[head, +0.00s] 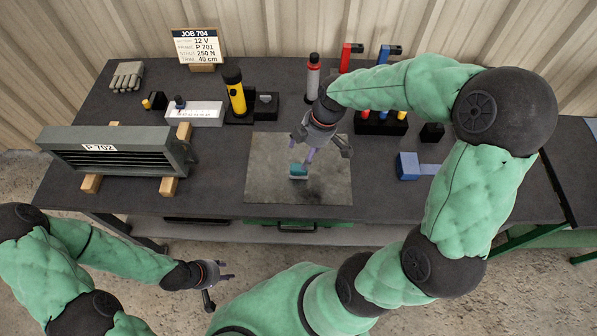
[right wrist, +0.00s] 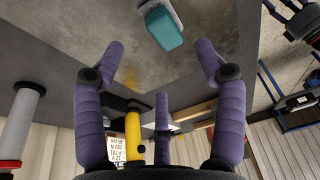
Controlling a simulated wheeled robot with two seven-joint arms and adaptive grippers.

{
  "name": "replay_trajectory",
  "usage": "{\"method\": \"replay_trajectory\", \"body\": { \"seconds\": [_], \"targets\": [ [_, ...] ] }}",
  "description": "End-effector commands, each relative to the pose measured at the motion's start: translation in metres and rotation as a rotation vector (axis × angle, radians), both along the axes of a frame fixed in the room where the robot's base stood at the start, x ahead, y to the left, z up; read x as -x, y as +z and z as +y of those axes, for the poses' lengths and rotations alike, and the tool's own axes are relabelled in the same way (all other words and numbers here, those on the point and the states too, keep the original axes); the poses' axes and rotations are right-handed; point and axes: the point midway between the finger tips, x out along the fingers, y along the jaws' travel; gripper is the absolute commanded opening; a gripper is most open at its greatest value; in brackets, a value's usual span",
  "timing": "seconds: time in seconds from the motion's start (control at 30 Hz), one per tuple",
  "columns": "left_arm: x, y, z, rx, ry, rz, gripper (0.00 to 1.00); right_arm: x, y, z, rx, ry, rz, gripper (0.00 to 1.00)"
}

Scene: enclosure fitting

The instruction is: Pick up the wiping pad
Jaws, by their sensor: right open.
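The wiping pad (head: 298,170) is a small teal block with a pale grey underside, lying on the grey stained sheet (head: 262,185) at the middle of the table. It also shows at the top of the right wrist view (right wrist: 164,28), beyond my fingertips. My right gripper (head: 318,150) is open and empty, pointing down above the sheet, just behind and slightly right of the pad in the head view. In the right wrist view its purple fingers (right wrist: 160,70) are spread apart with nothing between them. My left gripper (head: 216,286) hangs in front of the table, away from the pad, with fingers apart.
A vented grey enclosure marked P 702 (head: 125,158) rests on wooden blocks at left. A yellow torch (head: 236,95) and a grey-red cylinder (head: 312,75) stand behind the sheet. A blue block (head: 408,166) lies at right. The sheet around the pad is clear.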

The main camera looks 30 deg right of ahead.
Motion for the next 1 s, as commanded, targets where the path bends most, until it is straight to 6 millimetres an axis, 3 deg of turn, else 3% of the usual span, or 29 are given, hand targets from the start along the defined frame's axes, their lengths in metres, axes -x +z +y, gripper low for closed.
{"method": "replay_trajectory", "body": {
  "seconds": [0.1,0.37,0.67,0.93,1.0],
  "targets": [
    [0.000,-0.004,0.000,0.000,0.000,0.000,0.40,-0.002,-0.014,0.003,0.000,0.001,0.001,0.71],
    [0.000,-0.009,0.000,0.000,0.000,0.000,0.40,-0.002,-0.027,0.006,0.000,0.001,0.001,0.71],
    [0.000,-0.024,0.000,0.000,0.000,0.000,0.40,-0.005,-0.066,0.014,-0.001,0.000,0.000,0.71],
    [0.000,-0.024,0.000,0.000,0.000,0.000,0.40,-0.006,-0.068,0.015,0.000,-0.001,-0.002,0.71],
    [0.000,-0.024,0.000,0.000,0.000,0.000,0.40,-0.006,-0.068,0.015,0.000,-0.001,-0.002,0.52]
  ]
}}
